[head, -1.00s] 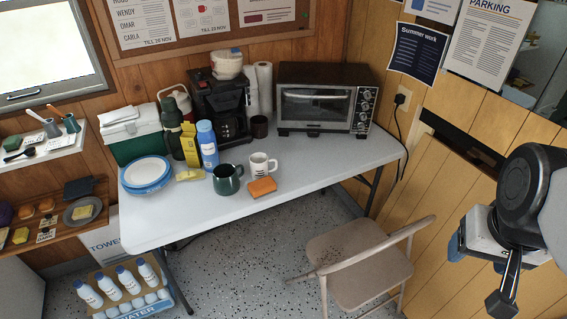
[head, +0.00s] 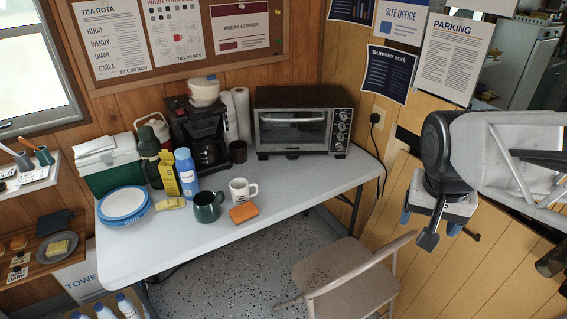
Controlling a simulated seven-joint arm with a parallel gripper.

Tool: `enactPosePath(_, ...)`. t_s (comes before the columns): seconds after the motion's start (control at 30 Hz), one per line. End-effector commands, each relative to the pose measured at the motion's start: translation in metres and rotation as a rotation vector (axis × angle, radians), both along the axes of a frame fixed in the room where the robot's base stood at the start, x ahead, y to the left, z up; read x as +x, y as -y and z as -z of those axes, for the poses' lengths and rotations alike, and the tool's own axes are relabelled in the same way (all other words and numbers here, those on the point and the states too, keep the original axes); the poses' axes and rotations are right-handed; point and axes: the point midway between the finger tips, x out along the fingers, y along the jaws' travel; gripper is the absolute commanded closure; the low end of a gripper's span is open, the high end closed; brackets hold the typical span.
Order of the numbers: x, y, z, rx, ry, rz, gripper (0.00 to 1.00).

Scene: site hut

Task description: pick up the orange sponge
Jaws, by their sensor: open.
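The orange sponge (head: 244,212) lies flat near the front edge of the white folding table (head: 290,190). A white mug (head: 241,191) stands just behind it, and a dark green mug (head: 207,207) stands to its left. My gripper (head: 432,228) is at the right of the head view, well away from the table and the sponge. One dark finger shows at its lower left, and nothing shows held in it.
A toaster oven (head: 293,125), a coffee maker (head: 205,140), a blue bottle (head: 186,172) and stacked plates (head: 123,205) crowd the table's back and left. The table's right part is clear. A folding chair (head: 345,280) stands in front.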

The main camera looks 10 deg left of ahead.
Motion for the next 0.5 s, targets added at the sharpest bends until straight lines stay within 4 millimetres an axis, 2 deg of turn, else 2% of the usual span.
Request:
enactPosePath(0.1,0.029,-0.018,0.003,-0.009,-0.009,0.034,0.26)
enactPosePath(0.27,0.066,-0.043,0.009,-0.02,-0.011,0.085,0.26)
enactPosePath(0.5,0.117,-0.089,0.025,-0.038,-0.007,0.161,0.26)
